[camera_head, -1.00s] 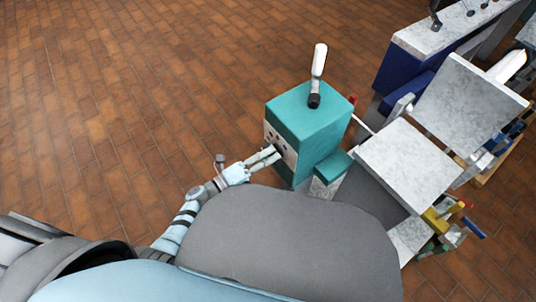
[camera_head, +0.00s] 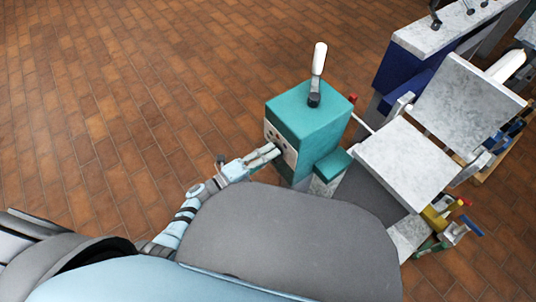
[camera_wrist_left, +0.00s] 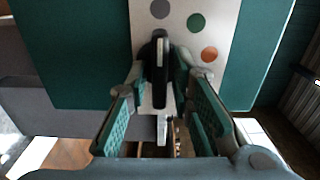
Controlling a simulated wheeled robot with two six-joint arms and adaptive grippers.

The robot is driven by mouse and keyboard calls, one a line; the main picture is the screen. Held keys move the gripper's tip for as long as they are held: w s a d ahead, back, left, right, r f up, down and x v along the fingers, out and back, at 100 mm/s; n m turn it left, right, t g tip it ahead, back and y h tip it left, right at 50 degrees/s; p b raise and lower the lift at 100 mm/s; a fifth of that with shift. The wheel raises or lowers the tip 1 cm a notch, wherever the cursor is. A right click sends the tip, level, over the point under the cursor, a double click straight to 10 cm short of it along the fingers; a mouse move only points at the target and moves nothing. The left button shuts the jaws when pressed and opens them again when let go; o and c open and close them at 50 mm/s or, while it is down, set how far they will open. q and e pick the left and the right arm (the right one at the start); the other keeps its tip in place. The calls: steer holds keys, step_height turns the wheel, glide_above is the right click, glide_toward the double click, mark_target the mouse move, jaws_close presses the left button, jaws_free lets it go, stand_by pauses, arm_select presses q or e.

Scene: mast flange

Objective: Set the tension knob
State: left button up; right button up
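A teal box-shaped machine head (camera_head: 310,115) stands at the middle of the head view, with a pale panel (camera_head: 289,157) on its left face. In the left wrist view the panel (camera_wrist_left: 212,22) carries a grey, a green and an orange round spot. A black knob with a bar-like grip (camera_wrist_left: 158,62) sticks out of it. My left gripper (camera_head: 276,150) is at the panel. In the left wrist view its fingers (camera_wrist_left: 160,82) are apart, one on each side of the knob; whether they touch it I cannot tell. My right gripper is not in view.
A white-handled lever (camera_head: 319,60) stands on top of the teal box. Grey marbled plates (camera_head: 408,160) and yellow, red and blue handles (camera_head: 461,222) lie to the right. A blue cabinet (camera_head: 405,75) stands behind them. The brick floor at left is clear.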

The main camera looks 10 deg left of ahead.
arm_select(q)
steer(key=shift+o, duration=0.3)
steer(key=v, duration=1.2)
